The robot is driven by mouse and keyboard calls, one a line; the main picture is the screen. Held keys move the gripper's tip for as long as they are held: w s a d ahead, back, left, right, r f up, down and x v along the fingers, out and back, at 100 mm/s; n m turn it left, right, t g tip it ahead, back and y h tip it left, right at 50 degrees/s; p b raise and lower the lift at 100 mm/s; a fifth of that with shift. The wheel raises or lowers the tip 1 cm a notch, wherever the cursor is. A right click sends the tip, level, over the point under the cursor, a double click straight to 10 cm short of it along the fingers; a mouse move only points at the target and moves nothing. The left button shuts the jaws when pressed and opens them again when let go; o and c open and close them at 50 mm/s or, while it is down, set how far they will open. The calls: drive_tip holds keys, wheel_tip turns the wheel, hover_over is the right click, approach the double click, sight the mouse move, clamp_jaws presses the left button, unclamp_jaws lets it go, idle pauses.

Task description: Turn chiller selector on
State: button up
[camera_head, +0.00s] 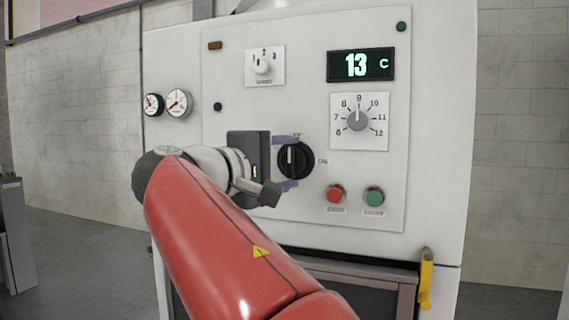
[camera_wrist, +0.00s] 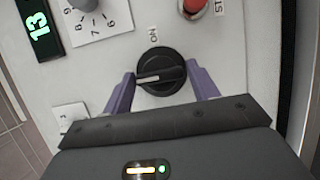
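The chiller selector (camera_head: 298,160) is a round black rotary knob on the white panel, with an OFF label above it and ON to its right. Its white mark points up, toward OFF. In the wrist view the knob (camera_wrist: 160,72) shows its white mark pointing left, with the ON label above it. My gripper (camera_head: 287,163) faces the panel at the knob, its purple fingers above and below it. In the wrist view the open fingers of my gripper (camera_wrist: 161,76) stand on either side of the knob. I cannot tell whether they touch it.
A red button (camera_head: 335,194) and a green button (camera_head: 374,196) sit right of and below the knob. A numbered dial (camera_head: 358,121), a display reading 13 C (camera_head: 361,65) and a small three-position selector (camera_head: 264,65) are above. Two gauges (camera_head: 178,103) are at left.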

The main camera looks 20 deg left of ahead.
drive_tip(key=c, duration=0.6)
drive_tip(key=shift+c, duration=0.2)
drive_tip(key=shift+m, duration=0.3)
drive_tip(key=shift+r+m+g+y, duration=0.1)
drive_tip(key=shift+m+g+y, duration=0.4)
drive_tip(key=shift+m, duration=0.7)
drive_tip(key=m+y, duration=0.1)
drive_tip(key=m, duration=0.2)
drive_tip(key=shift+d+g, duration=0.1)
drive_tip(key=shift+g, duration=0.3)
drive_tip(key=m+y, duration=0.2)
drive_tip(key=m, duration=0.1)
drive_tip(key=shift+d+m+g+y, duration=0.1)
drive_tip(key=shift+m+g+y, duration=0.2)
drive_tip(key=shift+m, duration=0.1)
drive_tip(key=m+y+b, duration=0.2)
drive_tip(key=m, duration=0.1)
drive_tip(key=shift+d+r+m, duration=0.1)
drive_tip(key=shift+m, duration=0.2)
drive_tip(key=shift+y, duration=0.3)
